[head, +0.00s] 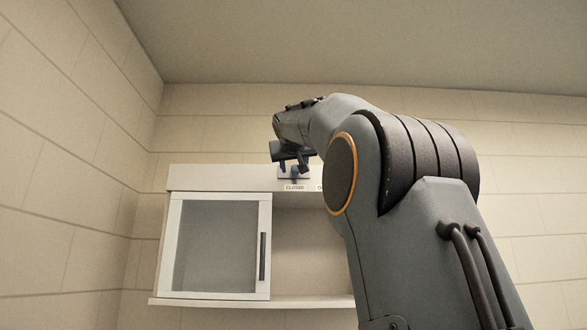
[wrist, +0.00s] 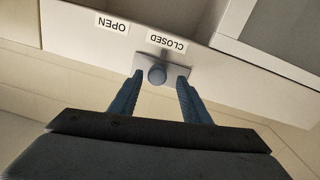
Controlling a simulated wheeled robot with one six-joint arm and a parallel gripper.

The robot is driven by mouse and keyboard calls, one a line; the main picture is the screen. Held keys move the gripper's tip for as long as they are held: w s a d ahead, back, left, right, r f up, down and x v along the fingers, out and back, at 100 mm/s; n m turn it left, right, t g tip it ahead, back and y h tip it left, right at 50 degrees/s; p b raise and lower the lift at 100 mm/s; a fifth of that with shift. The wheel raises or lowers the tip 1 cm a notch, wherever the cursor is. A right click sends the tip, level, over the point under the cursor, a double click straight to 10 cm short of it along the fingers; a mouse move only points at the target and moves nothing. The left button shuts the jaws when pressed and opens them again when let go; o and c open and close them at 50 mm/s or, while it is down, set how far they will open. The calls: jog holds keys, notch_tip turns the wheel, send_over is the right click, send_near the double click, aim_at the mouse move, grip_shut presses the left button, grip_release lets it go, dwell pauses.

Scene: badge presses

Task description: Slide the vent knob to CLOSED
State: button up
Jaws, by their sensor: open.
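The vent knob (wrist: 157,75) is a small round grey knob on a pale plate (wrist: 174,75) on the cabinet's top panel. In the wrist view, where the lettering is upside down, it stands beside the CLOSED label (wrist: 165,41); the OPEN label (wrist: 112,23) is further left. My gripper (wrist: 160,80) is open, one finger on each side of the knob, with visible gaps and no clear contact. In the head view my gripper (head: 293,167) is at the panel above the CLOSED label (head: 294,188). There the fingers obscure the knob, and my arm covers most of the OPEN label.
A white wall cabinet (head: 178,178) has a glass door (head: 266,210) with a dark vertical handle on the left and an open bay on the right. A shelf edge (head: 230,303) runs along its bottom. A block wall stands to the left, and the ceiling is above.

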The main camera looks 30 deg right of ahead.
jog(key=b+v, duration=0.3)
jog(key=v, duration=0.4)
dwell(0.5)
